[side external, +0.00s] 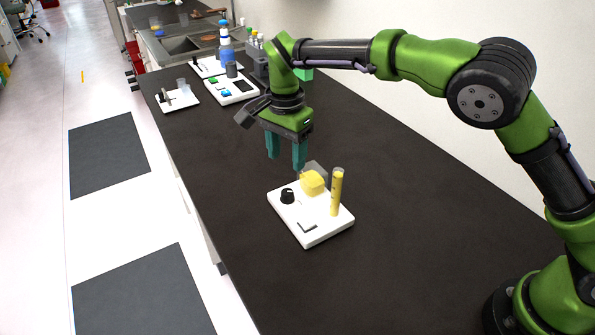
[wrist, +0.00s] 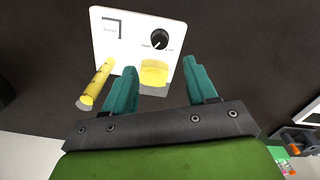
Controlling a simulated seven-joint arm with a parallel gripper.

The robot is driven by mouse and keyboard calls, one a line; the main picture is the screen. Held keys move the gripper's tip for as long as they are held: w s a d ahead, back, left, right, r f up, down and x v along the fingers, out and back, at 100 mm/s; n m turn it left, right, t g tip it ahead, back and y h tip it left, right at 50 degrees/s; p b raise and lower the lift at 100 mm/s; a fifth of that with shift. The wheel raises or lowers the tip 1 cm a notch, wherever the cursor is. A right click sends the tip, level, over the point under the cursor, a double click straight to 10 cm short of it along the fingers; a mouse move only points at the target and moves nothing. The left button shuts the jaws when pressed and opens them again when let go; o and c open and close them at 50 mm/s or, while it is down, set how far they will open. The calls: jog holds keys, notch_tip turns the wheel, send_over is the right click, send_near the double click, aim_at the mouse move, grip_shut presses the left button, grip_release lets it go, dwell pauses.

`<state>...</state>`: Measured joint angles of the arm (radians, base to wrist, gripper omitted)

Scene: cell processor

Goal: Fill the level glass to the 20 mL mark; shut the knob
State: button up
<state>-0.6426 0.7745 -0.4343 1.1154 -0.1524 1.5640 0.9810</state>
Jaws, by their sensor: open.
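The level glass (side external: 337,192) is a thin upright tube on the right of a white board (side external: 311,236). It looks yellow over nearly its whole height; its marks are too small to read. It also shows in the wrist view (wrist: 97,83) at the left. The black knob (side external: 287,196) sits on the board's left part and shows in the wrist view (wrist: 159,39) with a white pointer line; its labels are unreadable. A yellow-filled container (side external: 312,181) stands between knob and glass. My gripper (side external: 286,161) is open and empty, above and behind the board, apart from the knob.
Farther along the black bench (side external: 400,220) stand another white panel with blue and green parts (side external: 231,91), a small white board (side external: 177,100) and a blue bottle (side external: 226,52). The bench around the near board is clear.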

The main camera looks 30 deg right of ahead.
aim_at(287, 191)
notch_tip(287, 191, down, 10)
jog(key=shift+r, duration=0.2)
jog(key=shift+c, duration=0.3)
jog(key=c, duration=1)
